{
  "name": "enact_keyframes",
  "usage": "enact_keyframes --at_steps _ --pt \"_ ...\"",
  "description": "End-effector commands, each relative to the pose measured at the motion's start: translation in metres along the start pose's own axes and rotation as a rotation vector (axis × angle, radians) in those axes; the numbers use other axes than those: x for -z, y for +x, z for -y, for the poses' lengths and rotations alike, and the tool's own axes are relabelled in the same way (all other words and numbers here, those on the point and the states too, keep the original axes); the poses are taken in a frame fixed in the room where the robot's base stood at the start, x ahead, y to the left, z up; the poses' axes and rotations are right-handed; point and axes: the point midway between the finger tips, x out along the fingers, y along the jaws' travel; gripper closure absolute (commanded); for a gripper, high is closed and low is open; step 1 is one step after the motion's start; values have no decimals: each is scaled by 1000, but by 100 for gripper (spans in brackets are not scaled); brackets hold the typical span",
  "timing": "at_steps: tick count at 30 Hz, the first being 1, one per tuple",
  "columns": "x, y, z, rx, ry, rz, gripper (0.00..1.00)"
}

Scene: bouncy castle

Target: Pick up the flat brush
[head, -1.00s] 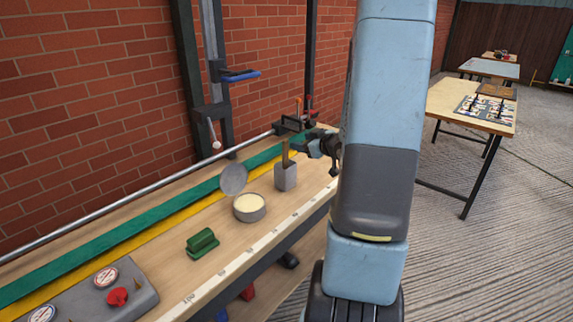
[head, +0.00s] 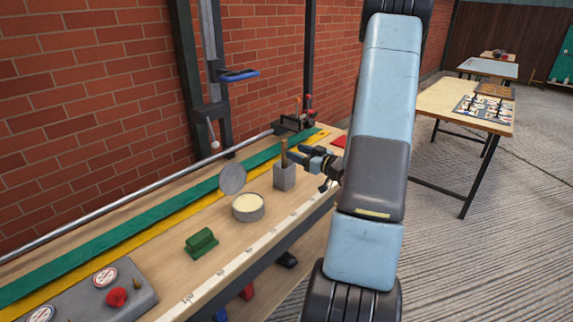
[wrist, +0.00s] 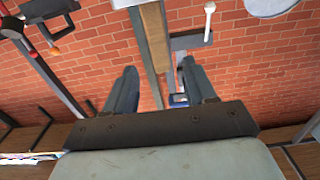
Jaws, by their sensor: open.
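The flat brush (head: 284,152) stands upright in a small grey holder (head: 285,178) on the workbench. Only its brown wooden handle shows; its lower end is hidden inside the holder. My gripper (head: 299,156) is open and empty, just right of the handle and above the holder, with its fingers pointing left. In the wrist view, which looks upside down, the handle (wrist: 148,65) runs between the two open fingers of my gripper (wrist: 160,82). I cannot tell whether a finger touches it.
A round tin (head: 248,207) with pale contents and its round lid (head: 232,179) are left of the holder. A green block-like object (head: 201,243) lies nearer. A metal rail and a brick wall (head: 90,110) are behind. Bare bench top surrounds the holder's front.

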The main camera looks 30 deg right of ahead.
Motion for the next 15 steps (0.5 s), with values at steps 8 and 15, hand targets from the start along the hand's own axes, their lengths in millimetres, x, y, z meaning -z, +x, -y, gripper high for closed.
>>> enact_keyframes --at_steps 8,15 --pt "0 20 0 -1 0 1 45" --pt "2 40 0 1 1 0 45"
